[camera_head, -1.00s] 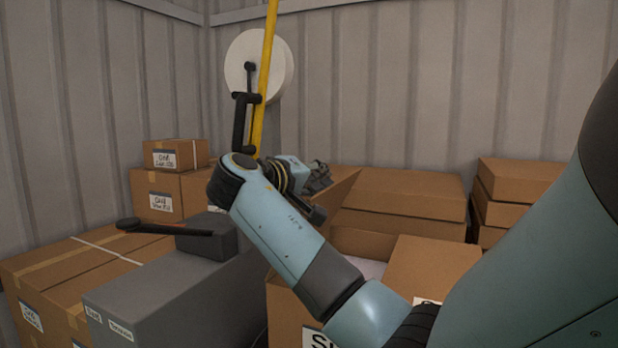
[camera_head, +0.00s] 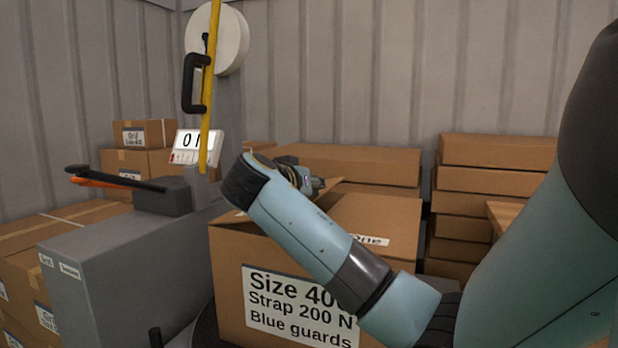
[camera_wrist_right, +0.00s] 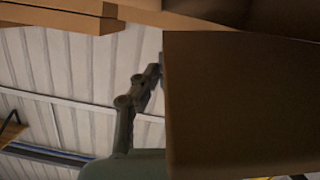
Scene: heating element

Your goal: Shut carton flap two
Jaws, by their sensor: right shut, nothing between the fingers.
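The brown carton (camera_head: 232,270) with the "Size 40…" label stands at front centre in the head view. A top flap (camera_head: 385,212), with a part-hidden tag ending in "ne", lies about level over its right part. Another flap (camera_head: 338,187) shows as a small tilted edge behind my right gripper. My right gripper (camera_head: 318,184) is shut and empty above the carton's far side; I cannot tell if it touches that flap. In the right wrist view a large brown panel (camera_wrist_right: 240,105) fills the right side. My left gripper is not clearly seen.
A grey machine (camera_head: 130,260) with a dark lever (camera_head: 115,180) stands left of the carton. Stacked cartons (camera_head: 490,152) line the back and right. My forearm crosses the carton's front.

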